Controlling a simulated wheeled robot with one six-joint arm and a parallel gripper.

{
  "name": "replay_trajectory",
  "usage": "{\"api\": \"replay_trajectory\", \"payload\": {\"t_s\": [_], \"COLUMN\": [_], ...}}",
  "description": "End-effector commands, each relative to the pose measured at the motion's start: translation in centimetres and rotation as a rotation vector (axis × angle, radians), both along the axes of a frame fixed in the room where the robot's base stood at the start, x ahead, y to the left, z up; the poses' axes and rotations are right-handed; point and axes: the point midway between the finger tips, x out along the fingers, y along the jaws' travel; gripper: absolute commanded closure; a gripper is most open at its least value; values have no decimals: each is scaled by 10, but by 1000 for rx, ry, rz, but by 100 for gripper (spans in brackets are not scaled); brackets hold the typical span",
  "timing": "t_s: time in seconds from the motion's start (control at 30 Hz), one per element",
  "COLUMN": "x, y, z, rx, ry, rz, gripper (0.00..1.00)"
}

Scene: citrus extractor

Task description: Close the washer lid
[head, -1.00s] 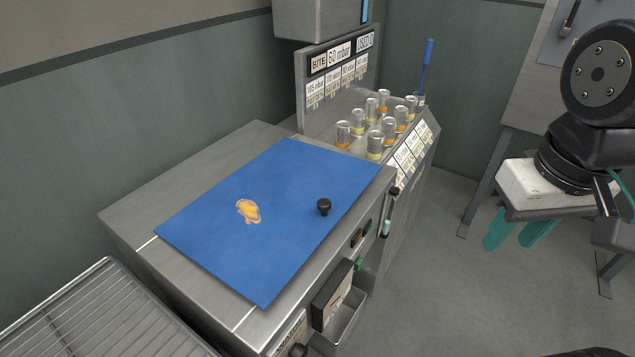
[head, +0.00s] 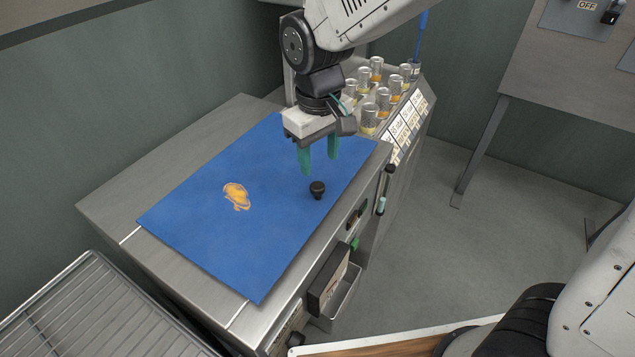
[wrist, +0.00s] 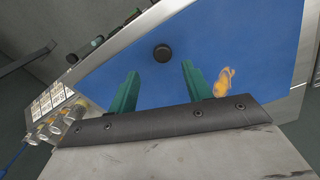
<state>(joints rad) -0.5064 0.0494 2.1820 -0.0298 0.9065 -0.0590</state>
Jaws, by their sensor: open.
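The blue lid (head: 215,229) lies flat on top of the steel machine, with a painted orange fruit mark (head: 236,196) on it. A black knob (head: 317,189) stands up from the lid near its right edge. My gripper (head: 319,168) is above the lid, just behind the knob in the head view, its two green fingers apart and empty.
Several glass jars (head: 369,112) stand on the sloped panel behind the lid. A wire rack (head: 90,315) is at the lower left. A box (head: 328,278) sticks out from the machine's front. A grey cabinet (head: 570,80) stands at the upper right. The floor (head: 440,230) between is clear.

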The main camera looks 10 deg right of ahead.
Motion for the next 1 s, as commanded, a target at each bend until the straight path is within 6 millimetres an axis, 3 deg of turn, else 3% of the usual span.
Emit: {"api": "replay_trajectory", "payload": {"t_s": [0.5, 0.7, 0.93, 1.0], "x": [2, 2, 2, 2], "y": [4, 4, 4, 4], "z": [-69, -81, -81, -81], "rx": [-2, -2, -1, -1], "ry": [4, 3, 2, 2], "rz": [11, 11, 11, 11], "gripper": [50, 50, 50, 70]}}
